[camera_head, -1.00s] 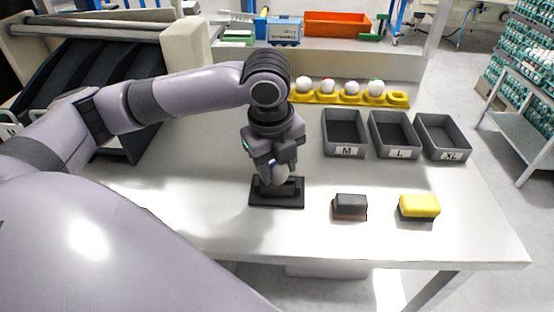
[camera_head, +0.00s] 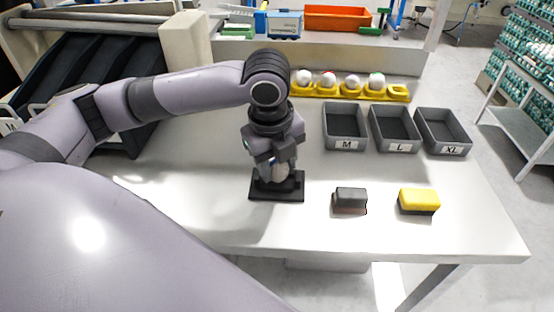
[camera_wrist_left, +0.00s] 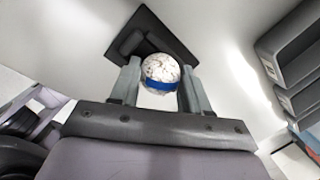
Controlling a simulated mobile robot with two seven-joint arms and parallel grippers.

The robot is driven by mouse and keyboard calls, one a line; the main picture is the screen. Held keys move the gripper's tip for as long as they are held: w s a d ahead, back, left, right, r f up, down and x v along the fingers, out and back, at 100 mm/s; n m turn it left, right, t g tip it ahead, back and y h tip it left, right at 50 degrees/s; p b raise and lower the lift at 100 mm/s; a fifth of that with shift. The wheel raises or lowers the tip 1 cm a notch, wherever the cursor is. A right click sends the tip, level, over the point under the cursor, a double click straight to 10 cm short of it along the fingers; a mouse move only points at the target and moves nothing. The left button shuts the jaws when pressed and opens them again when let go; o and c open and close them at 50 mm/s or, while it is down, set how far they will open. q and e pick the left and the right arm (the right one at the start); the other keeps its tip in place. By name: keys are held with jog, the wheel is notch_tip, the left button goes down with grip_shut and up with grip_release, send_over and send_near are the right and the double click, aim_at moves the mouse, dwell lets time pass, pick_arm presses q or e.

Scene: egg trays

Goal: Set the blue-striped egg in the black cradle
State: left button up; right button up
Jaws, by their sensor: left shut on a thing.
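The blue-striped egg (camera_wrist_left: 161,72) is white with speckles and a blue band. It sits between the fingers of my left gripper (camera_wrist_left: 162,88), which is shut on it. In the head view the left gripper (camera_head: 279,172) points down at the black cradle (camera_head: 290,192), with the egg (camera_head: 281,173) low between its fingers. The egg is at or just above the cradle; I cannot tell whether it touches. In the left wrist view the cradle (camera_wrist_left: 150,28) shows behind the egg, partly hidden by it and a finger. My right gripper is not in view.
A yellow egg tray (camera_head: 327,92) with several eggs stands at the back. Grey bins marked M (camera_head: 345,145), L (camera_head: 397,147) and XL (camera_head: 452,149) stand to the right. A dark block (camera_head: 350,198) and a yellow block (camera_head: 419,198) lie right of the cradle. Table front is clear.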

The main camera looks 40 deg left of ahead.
pick_arm(q)
jog(key=shift+f, duration=0.2)
jog(key=o, duration=0.7)
jog(key=shift+f, duration=0.1)
jog(key=shift+f, duration=0.1)
jog(key=r, duration=0.5)
jog(key=s+r+p, duration=0.1)
jog(key=r, duration=0.1)
jog(key=shift+d+r, duration=0.2)
jog(key=shift+r, duration=0.05)
